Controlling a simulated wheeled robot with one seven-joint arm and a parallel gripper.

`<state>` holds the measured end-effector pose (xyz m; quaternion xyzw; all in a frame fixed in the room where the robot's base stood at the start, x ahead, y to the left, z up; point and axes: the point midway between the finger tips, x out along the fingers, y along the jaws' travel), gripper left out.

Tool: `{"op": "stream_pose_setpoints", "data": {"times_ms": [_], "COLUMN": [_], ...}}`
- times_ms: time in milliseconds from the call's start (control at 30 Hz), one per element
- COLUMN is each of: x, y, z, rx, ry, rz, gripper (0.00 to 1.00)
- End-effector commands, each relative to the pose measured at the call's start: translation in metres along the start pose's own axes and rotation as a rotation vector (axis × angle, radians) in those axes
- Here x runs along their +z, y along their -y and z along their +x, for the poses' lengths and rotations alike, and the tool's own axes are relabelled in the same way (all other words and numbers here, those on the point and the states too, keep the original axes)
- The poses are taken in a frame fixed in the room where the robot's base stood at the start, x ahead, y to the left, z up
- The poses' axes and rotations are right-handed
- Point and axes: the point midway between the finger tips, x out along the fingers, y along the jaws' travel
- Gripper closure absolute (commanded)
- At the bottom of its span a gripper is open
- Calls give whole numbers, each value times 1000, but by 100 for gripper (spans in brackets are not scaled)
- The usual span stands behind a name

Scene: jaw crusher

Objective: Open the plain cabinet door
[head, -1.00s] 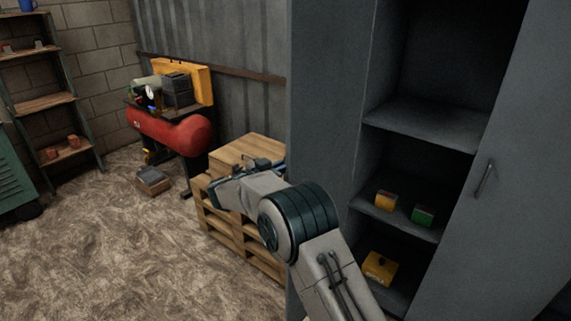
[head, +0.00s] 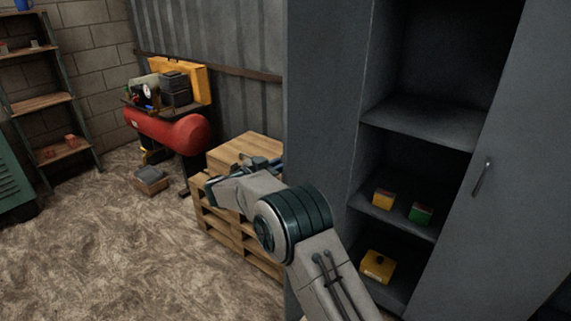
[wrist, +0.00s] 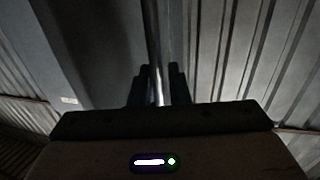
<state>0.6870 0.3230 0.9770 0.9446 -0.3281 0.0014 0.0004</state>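A grey cabinet (head: 325,120) fills the right half of the head view. Its middle is open, with shelves showing. A plain grey door (head: 455,255) stands at the right, with a small metal handle (head: 482,177) near its left edge. My gripper is at the end of my arm, left of the cabinet and in front of the wooden pallets; its fingertips are hard to make out there. In the wrist view, the dark fingers of my gripper (wrist: 158,88) flank a bright upright strip (wrist: 153,40). I cannot tell whether they touch it.
Stacked wooden pallets (head: 245,150) stand beside the cabinet. A shelf rack (head: 42,104) stands far left. Small boxes (head: 383,198) sit inside the cabinet. The left floor is mostly clear.

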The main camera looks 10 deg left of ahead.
Motion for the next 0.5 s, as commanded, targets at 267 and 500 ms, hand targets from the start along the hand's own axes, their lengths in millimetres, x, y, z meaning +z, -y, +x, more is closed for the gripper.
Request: {"op": "stream_pose_setpoints", "data": {"times_ms": [267,500], "x": [1,1], "y": [1,0], "z": [-42,-95], "rx": [-5,1], "ry": [1,0], "rz": [1,0], "gripper": [84,84]}}
